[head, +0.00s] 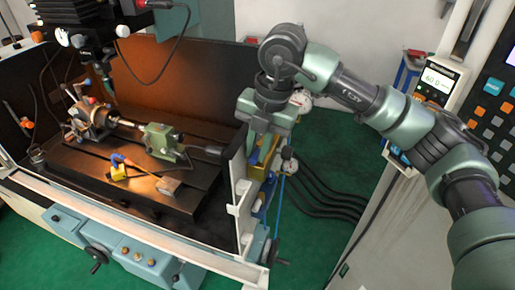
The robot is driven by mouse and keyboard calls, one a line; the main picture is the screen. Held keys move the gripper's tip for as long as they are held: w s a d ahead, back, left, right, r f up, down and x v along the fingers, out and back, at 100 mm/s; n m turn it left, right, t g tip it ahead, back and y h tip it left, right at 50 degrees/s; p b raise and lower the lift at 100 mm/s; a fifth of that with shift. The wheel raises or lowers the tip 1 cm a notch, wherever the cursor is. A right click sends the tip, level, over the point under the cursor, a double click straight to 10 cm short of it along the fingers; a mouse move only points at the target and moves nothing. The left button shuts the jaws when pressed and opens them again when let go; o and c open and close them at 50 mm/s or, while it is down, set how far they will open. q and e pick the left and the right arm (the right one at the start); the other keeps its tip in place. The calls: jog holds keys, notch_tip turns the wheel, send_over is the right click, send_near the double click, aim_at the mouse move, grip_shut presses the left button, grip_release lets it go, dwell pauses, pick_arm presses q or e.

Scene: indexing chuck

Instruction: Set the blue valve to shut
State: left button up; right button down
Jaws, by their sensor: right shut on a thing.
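My right gripper (263,143) points down beside the right end wall of the machine enclosure. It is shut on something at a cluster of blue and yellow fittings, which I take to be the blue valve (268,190). The wrist and jaws cover much of this spot, so the handle's angle and the exact contact are hard to tell. Blue parts show just below the jaws, with a yellow piece (262,160) close to them. My left gripper is not in view.
The milling machine's enclosure wall (238,195) stands close on the left of the gripper. Its table (90,165) carries an indexing chuck (90,118) and a green tailstock (160,140). Black hoses (325,205) cross the green floor. A control cabinet (380,240) stands at right.

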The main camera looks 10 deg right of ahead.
jog(key=c, duration=1.3)
grip_release()
jog(key=shift+w+d, duration=0.1)
jog(key=shift+c, duration=0.2)
jog(key=shift+d+r, duration=0.1)
